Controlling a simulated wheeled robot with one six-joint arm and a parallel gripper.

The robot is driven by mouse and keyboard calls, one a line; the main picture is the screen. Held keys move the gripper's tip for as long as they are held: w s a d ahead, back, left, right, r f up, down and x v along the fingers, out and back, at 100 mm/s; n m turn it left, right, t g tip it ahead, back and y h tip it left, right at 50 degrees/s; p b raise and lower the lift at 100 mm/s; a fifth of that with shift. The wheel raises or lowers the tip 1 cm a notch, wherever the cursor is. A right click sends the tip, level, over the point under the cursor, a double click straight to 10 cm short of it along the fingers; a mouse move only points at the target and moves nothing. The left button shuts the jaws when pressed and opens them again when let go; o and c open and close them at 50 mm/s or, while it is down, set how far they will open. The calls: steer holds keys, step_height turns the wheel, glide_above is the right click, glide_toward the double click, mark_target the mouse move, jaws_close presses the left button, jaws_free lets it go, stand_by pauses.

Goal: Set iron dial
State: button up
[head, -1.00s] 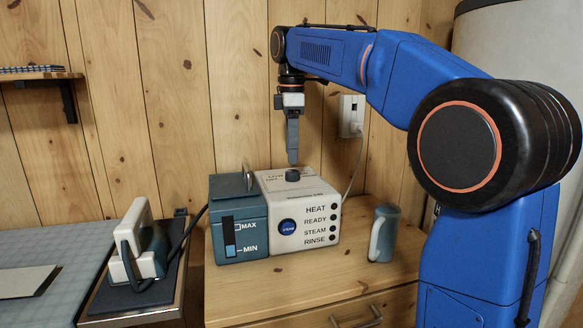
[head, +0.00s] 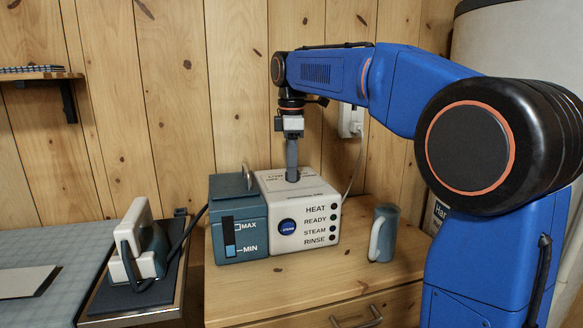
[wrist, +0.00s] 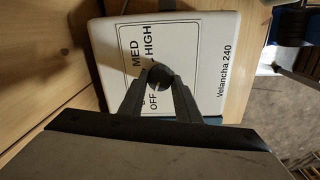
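The steam station (head: 304,208) is a white box with a button and the words HEAT, READY, STEAM, RINSE on its front. Its black dial (wrist: 160,76) shows in the wrist view on a white label with OFF, MED and HIGH; other wording is partly covered. My gripper (head: 292,179) points straight down at the box top. In the wrist view its two fingers stand on either side of the dial, very close to it. I cannot tell whether they touch it. In the head view the fingers hide the dial. The iron (head: 139,250) rests on a dark pad at left.
A teal water tank (head: 238,222) with MAX and MIN marks adjoins the white box. A cord runs to the wall outlet (head: 350,120). An ironing surface (head: 40,245) lies at far left.

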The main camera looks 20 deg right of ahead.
steer(key=shift+m, duration=0.3)
steer(key=m, duration=0.3)
steer(key=shift+m, duration=0.3)
steer(key=m, duration=0.4)
steer(key=shift+w, duration=0.15)
steer(key=m, duration=0.5)
steer(key=shift+d+m+g, duration=0.1)
steer(key=shift+m+g, duration=0.2)
steer(key=shift+m, duration=2)
steer(key=o, duration=1.1)
steer(key=shift+c, duration=0.2)
